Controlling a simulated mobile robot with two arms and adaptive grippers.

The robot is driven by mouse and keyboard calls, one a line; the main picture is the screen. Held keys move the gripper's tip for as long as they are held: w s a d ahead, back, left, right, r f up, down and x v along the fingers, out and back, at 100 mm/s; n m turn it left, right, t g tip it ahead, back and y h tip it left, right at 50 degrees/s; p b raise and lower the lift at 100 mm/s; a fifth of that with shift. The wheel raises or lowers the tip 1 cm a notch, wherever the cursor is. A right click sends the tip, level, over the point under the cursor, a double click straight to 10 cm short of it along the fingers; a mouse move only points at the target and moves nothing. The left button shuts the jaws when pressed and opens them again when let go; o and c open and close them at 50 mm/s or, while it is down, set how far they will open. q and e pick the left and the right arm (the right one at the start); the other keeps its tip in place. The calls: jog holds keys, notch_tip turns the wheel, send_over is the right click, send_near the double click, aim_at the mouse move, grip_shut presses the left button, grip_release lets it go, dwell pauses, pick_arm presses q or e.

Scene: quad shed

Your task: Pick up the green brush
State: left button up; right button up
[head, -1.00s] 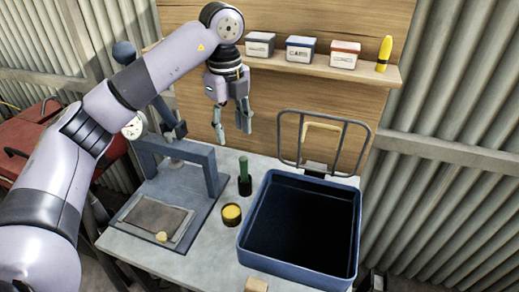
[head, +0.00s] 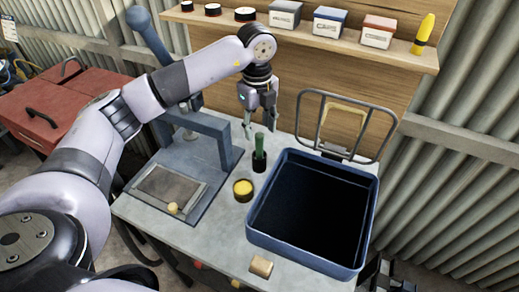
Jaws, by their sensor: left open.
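The green brush (head: 259,144) stands upright on the grey table, its green handle up and its dark lower part (head: 259,162) down, between the blue press and the blue bin. My left gripper (head: 260,133) points down at the top of the green handle, its fingers apart. From this view the fingertips show on either side of the handle's upper end; I cannot tell how near they are in depth. My right gripper is not in view.
A blue open bin (head: 255,226) with a raised wire frame (head: 347,95) stands right of the brush. A blue press (head: 215,128) stands left. A yellow-topped tin (head: 243,190) and a tan block (head: 261,266) are nearby. A shelf (head: 310,42) holds small boxes behind.

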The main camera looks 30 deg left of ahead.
aim_at(260, 142)
pick_arm(q)
notch_tip(260, 142, down, 6)
jog(key=shift+w+p, duration=0.1)
jog(key=shift+p, duration=0.4)
grip_shut()
dwell(0.4)
